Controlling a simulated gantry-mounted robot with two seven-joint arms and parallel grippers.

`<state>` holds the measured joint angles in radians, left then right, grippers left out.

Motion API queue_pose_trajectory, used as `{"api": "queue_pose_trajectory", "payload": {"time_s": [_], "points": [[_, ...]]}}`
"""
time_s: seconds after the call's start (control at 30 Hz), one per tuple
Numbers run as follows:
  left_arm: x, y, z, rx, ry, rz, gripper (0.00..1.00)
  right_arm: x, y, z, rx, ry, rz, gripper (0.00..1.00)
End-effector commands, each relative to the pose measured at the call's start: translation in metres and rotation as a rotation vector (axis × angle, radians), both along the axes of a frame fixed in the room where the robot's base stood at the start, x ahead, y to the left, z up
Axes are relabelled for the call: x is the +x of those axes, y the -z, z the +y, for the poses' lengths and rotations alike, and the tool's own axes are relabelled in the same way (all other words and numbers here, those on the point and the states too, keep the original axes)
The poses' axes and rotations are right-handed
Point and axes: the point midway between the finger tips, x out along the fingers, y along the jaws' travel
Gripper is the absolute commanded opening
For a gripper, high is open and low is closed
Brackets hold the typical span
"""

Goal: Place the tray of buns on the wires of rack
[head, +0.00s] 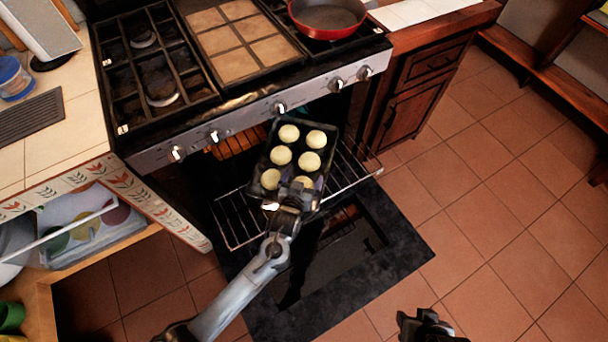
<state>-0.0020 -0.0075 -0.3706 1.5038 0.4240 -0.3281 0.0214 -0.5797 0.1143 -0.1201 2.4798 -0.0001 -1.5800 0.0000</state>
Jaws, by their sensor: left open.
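The dark tray (258,166) with several pale round buns (281,156) is in front of the stove, over the wire rack (236,222) that sticks out of the oven. It looks level and appears to lie on the wires, though its underside is hidden. My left gripper (296,188) is open at the tray's near edge and covers part of the nearest buns. My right gripper (428,326) is low at the bottom edge of the head view, empty-looking and away from the tray. Its fingers do not show clearly.
The oven door (335,262) hangs open below the rack. A red pan (328,16) sits on the stove (230,100). A drawer with dishes (85,230) is open at left. The tiled floor (490,210) at right is clear.

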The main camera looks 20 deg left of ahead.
Motion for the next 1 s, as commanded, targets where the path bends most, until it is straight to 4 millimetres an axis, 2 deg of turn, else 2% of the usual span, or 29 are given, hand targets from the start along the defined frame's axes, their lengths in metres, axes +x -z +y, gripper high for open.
{"api": "queue_pose_trajectory", "payload": {"time_s": [0.1, 0.4, 0.6, 0.77, 0.87, 1.0], "points": [[-0.020, -0.011, -0.001, -0.001, 0.001, 0.003, 1.00, 0.000, -0.013, 0.000, -0.001, -0.001, 0.000, 0.43], [-0.068, -0.031, -0.004, -0.001, 0.001, 0.002, 1.00, 0.000, -0.033, -0.002, -0.009, -0.006, 0.000, 0.43], [-0.088, -0.038, -0.005, 0.000, 0.000, 0.001, 1.00, 0.000, -0.039, -0.002, -0.010, -0.006, -0.001, 0.43], [-0.096, -0.040, -0.005, -0.005, 0.003, 0.013, 1.00, 0.000, -0.040, -0.002, -0.009, -0.006, 0.000, 0.43], [-0.104, -0.041, -0.001, -0.022, 0.014, 0.062, 1.00, 0.000, -0.040, -0.002, -0.008, -0.005, 0.000, 0.43], [-0.128, -0.044, 0.008, -0.053, 0.054, 0.210, 1.00, 0.000, -0.040, -0.001, -0.005, -0.003, -0.001, 0.43]]}}
